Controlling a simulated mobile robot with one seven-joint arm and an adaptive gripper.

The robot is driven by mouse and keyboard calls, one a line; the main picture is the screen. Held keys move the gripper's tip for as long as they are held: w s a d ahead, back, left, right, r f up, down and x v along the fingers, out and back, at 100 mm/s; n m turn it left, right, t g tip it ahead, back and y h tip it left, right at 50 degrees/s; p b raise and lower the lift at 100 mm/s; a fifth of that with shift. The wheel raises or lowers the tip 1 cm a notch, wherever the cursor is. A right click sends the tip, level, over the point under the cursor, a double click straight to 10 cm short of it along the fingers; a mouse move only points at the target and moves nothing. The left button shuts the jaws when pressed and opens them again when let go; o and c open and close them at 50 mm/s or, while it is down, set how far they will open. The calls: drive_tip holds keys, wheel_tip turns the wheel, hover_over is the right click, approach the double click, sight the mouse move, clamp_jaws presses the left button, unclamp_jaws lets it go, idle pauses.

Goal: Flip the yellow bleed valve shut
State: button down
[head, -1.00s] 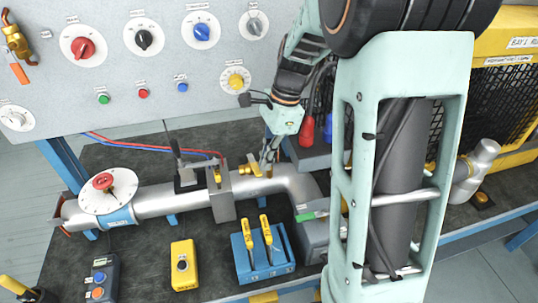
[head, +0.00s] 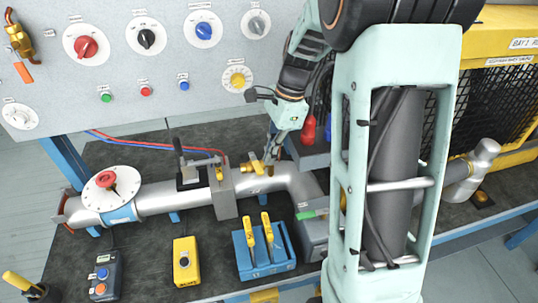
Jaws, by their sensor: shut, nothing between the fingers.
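The yellow bleed valve (head: 256,166) sits on top of the silver pipe (head: 158,198), just right of the grey block clamped around the pipe. Its small yellow handle is tilted. My gripper (head: 270,168) is shut and empty, pointing down right beside the valve on its right side. I cannot tell whether the fingertips touch the valve. The gripper partly hides the valve's right end.
A grey upright bracket (head: 222,195) with a toggle clamp stands left of the valve. A blue block with yellow levers (head: 265,262) lies in front. A red bottle (head: 309,130) stands behind right.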

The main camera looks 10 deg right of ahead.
drive_tip(key=p+v, duration=0.8)
drive_tip(key=v, duration=0.2)
drive_tip(key=s+b+x, duration=0.1)
drive_tip(key=b+x, duration=0.5)
drive_tip(key=x, duration=0.4)
drive_tip(key=shift+a, duration=0.25)
drive_tip(key=shift+f, duration=0.1)
